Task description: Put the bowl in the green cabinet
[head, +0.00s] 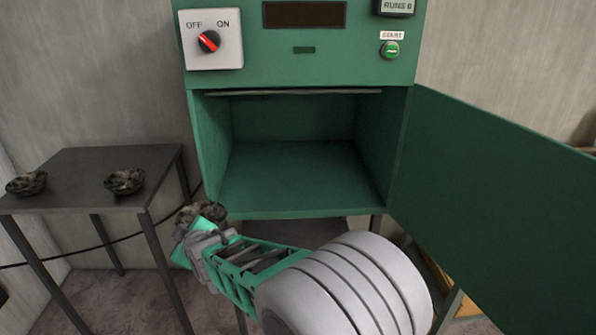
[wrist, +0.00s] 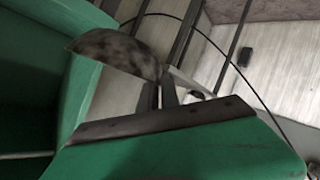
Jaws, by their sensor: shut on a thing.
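The green cabinet (head: 300,185) stands in the centre of the head view, with its compartment open and empty. Its green door (head: 490,205) is swung out to the right. My gripper (head: 205,218) is at the cabinet's lower left front corner, below and in front of the compartment floor. It is shut on a dark mottled bowl (wrist: 118,52), which is partly hidden by the gripper in the head view. In the wrist view the bowl is tilted beyond the gripper's dark edge, with a green cabinet wall (wrist: 50,65) close on the left.
A dark table (head: 90,165) on the left bears two similar mottled bowls, one at its left edge (head: 27,183) and one at its right front (head: 125,181). A switch box (head: 211,40) and a green start button (head: 390,50) are above the compartment. A black cable runs behind the table.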

